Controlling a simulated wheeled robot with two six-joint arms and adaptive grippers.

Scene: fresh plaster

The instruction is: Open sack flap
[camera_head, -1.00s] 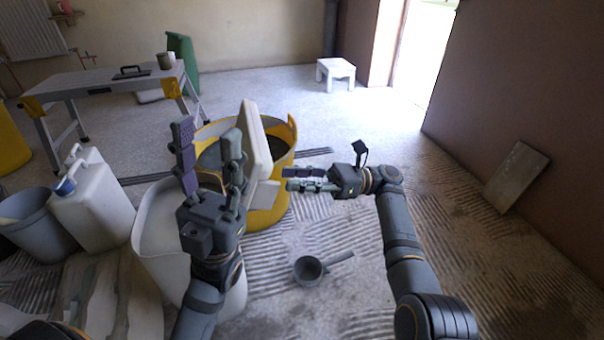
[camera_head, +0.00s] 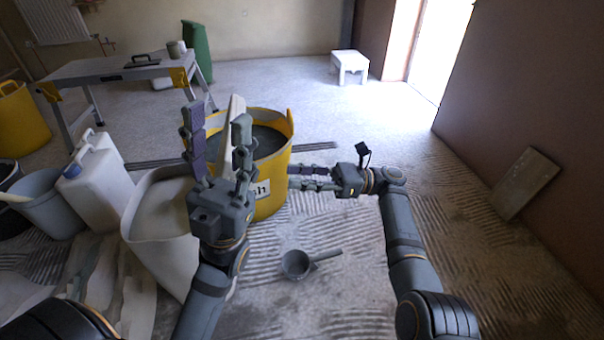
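The white sack (camera_head: 160,245) stands at the lower left with its top open and a pale surface inside. A pale upright panel (camera_head: 233,108), which looks like its flap, rises behind my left gripper and shows nearly edge-on. My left gripper (camera_head: 218,112) points up at the sack's right side, fingers apart, with the panel showing between and behind them. I cannot tell whether a finger touches it, and its lower part is hidden. My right gripper (camera_head: 289,177) points left in front of the yellow tub, its fingers slightly apart and empty.
The yellow tub (camera_head: 282,165) of grey material stands behind the grippers. A white jerrycan (camera_head: 100,190) and grey bucket (camera_head: 50,205) stand left of the sack. A grey scoop (camera_head: 298,264) lies on the floor.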

